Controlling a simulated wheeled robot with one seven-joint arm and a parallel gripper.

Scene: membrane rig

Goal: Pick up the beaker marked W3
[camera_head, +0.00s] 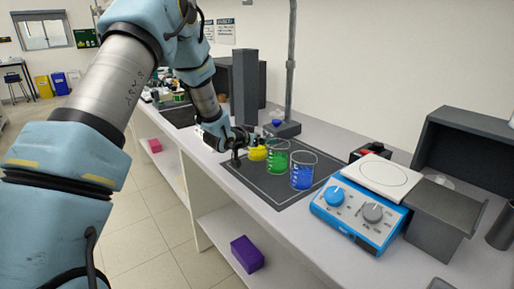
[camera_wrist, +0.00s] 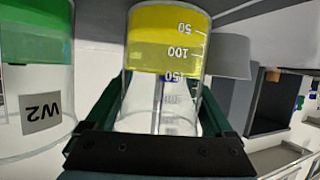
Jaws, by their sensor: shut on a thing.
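My gripper (camera_head: 246,148) is shut on a clear glass beaker with yellow liquid (camera_head: 257,154). In the wrist view, which is upside down, this yellow beaker (camera_wrist: 165,55) sits between the two dark green fingers and shows its volume scale. No W mark shows on it from here. A green-filled beaker (camera_head: 277,160) stands beside it; in the wrist view this green beaker (camera_wrist: 35,100) carries the label W2. A blue-filled beaker (camera_head: 302,172) stands further right; its label is not readable. I cannot tell whether the yellow beaker touches the mat.
The beakers are on a dark mat (camera_head: 258,187) on the white bench. A blue hotplate (camera_head: 355,215) is at the right. A stand with a vertical rod (camera_head: 290,70) is behind the beakers. A purple box (camera_head: 246,254) lies on the lower shelf.

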